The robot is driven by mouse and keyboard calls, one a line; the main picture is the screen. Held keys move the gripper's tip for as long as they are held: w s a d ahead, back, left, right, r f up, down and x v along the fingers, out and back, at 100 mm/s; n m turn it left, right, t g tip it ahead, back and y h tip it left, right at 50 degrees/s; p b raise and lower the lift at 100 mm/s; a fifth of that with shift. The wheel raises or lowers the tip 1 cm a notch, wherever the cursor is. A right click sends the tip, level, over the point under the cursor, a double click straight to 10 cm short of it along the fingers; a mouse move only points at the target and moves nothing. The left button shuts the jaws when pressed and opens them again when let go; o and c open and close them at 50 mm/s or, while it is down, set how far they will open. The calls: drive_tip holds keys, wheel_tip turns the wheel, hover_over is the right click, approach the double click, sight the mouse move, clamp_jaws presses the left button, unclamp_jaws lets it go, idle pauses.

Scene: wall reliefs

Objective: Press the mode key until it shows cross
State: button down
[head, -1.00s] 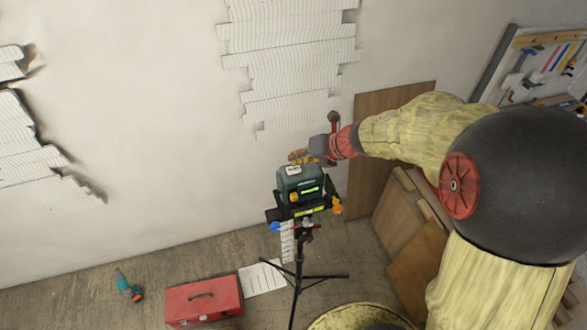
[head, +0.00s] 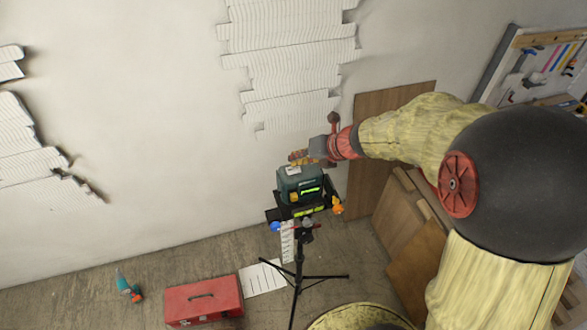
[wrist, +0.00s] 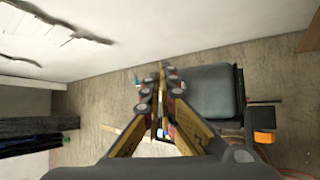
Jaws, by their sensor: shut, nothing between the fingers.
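A dark green instrument (head: 299,184) with a lit green display (head: 311,190) stands on a black tripod (head: 299,265) near the wall. I cannot read the display at this size, and I cannot make out the mode key. My gripper (head: 299,157) is shut and empty at the top rear of the instrument in the head view; I cannot tell whether it touches. In the wrist view the closed fingers (wrist: 162,72) are left of the instrument's grey-green top (wrist: 212,92).
A red toolbox (head: 203,300), a white sheet (head: 263,278) and a teal drill (head: 128,287) are on the floor. Wooden boards (head: 389,150) lean on the wall behind my arm. A tool board (head: 540,65) is at the upper right. The left floor is mostly clear.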

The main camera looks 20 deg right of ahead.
sight(296, 168)
drive_tip(key=shift+f, duration=0.25)
drive_tip(key=shift+f+b, duration=0.3)
drive_tip(key=shift+f, duration=0.2)
idle(0.7)
drive_tip(key=shift+r, duration=0.1)
drive_tip(key=shift+r+p, duration=0.85)
drive_tip(key=shift+p, duration=0.1)
wheel_tip(296, 168, up, 5)
drive_tip(key=p, duration=0.5)
idle(1.0)
